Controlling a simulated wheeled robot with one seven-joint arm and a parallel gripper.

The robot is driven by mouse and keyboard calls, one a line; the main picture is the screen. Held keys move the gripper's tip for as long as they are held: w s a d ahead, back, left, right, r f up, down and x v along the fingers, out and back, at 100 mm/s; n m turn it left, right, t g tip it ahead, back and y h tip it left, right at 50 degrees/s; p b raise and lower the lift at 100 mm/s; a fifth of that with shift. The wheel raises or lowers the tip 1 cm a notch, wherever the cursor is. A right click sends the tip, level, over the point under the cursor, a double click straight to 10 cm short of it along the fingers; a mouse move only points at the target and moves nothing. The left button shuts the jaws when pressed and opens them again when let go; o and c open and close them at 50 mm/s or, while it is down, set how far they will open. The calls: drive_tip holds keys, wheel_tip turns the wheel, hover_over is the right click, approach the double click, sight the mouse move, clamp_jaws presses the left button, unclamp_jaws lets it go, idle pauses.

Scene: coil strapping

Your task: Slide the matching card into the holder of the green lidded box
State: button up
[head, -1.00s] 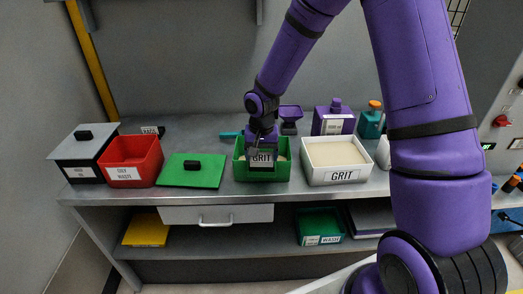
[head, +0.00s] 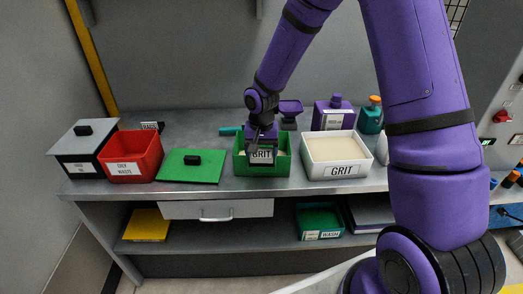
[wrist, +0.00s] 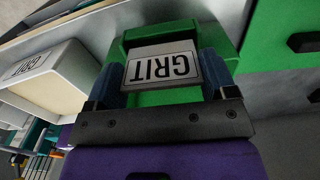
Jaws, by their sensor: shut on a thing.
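The green box (head: 240,170) stands on the bench with its top open, and its green lid (head: 192,168) with a black knob lies flat to its left. My gripper (head: 262,148) is shut on a white card reading GRIT (head: 261,156), at the front of the green box. In the wrist view the card (wrist: 162,67) sits between my two fingers against the green box (wrist: 190,35).
A white GRIT bin (head: 335,156) stands just right of the green box. A red OILY WASTE bin (head: 133,155) and a grey lidded box (head: 84,150) are at the left. A purple jug (head: 333,118) and a purple scoop-like thing (head: 290,108) stand behind.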

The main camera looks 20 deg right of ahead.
drive_tip(key=shift+f, duration=1.3)
idle(0.4)
drive_tip(key=o, duration=0.7)
drive_tip(key=shift+r, duration=0.1)
